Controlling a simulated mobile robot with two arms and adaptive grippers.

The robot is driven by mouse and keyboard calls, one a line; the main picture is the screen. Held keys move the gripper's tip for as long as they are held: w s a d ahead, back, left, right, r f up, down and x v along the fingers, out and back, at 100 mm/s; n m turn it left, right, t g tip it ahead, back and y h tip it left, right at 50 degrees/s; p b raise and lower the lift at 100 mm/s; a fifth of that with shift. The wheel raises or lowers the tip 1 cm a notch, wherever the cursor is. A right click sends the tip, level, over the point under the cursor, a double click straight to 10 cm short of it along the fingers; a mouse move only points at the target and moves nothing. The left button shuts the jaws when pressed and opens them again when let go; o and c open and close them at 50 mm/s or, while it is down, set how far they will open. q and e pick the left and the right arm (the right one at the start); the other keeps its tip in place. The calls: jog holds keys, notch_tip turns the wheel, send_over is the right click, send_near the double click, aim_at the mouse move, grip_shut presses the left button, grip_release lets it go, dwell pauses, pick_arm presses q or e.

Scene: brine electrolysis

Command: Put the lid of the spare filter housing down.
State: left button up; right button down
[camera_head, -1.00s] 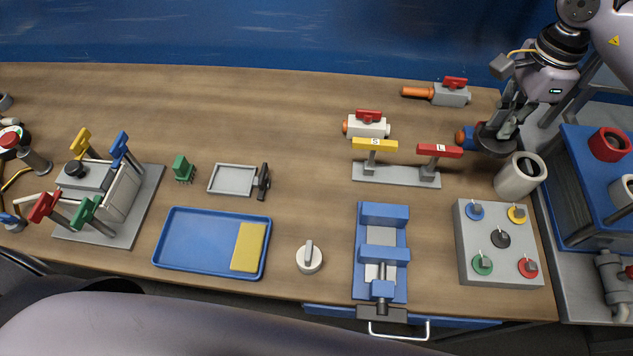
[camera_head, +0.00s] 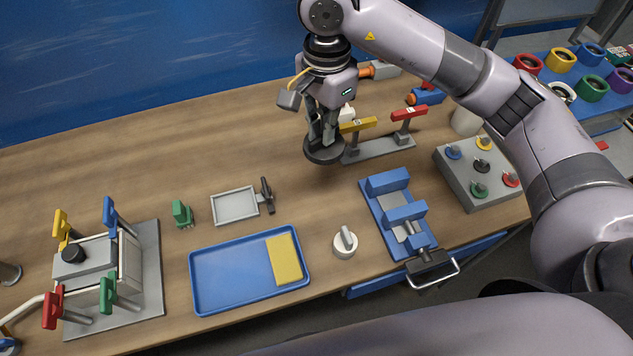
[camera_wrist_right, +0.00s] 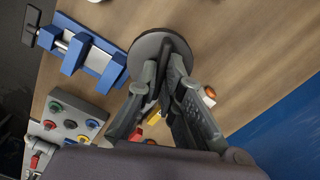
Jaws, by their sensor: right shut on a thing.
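My right gripper (camera_head: 322,138) is shut on the dark grey round lid (camera_head: 324,154), over the wood table's middle, left of the stand with yellow and red handles. In the right wrist view the fingers (camera_wrist_right: 162,82) grip the lid's middle, and its disc (camera_wrist_right: 150,46) spreads out beyond them. The lid looks roughly level; I cannot tell whether it is just above the table or touching it. The light grey cylindrical housing (camera_head: 466,121) stands to the right, partly hidden by my right arm. My left gripper is not in view.
The handle stand (camera_head: 380,149) is close on the lid's right. A blue vise (camera_head: 388,183), a grey tray (camera_head: 235,205), a blue tray (camera_head: 228,281) and a white knob (camera_head: 345,246) are nearer the front. The table left of the lid (camera_head: 220,145) is bare.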

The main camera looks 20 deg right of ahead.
notch_tip(320, 180, down, 12)
jog(key=shift+r+p, duration=0.2)
jog(key=shift+p, duration=0.95)
notch_tip(320, 180, down, 4)
jog(key=shift+p, duration=0.5)
jog(key=shift+f+b, duration=0.35)
jog(key=shift+f, duration=0.05)
jog(key=c, duration=1.8)
grip_release()
jog(key=shift+r, duration=0.1)
jog(key=shift+o, duration=0.2)
jog(key=shift+r+p, duration=0.2)
jog(key=shift+p, duration=0.1)
notch_tip(320, 180, up, 12)
jog(key=b, duration=0.2)
jog(key=shift+b, duration=0.35)
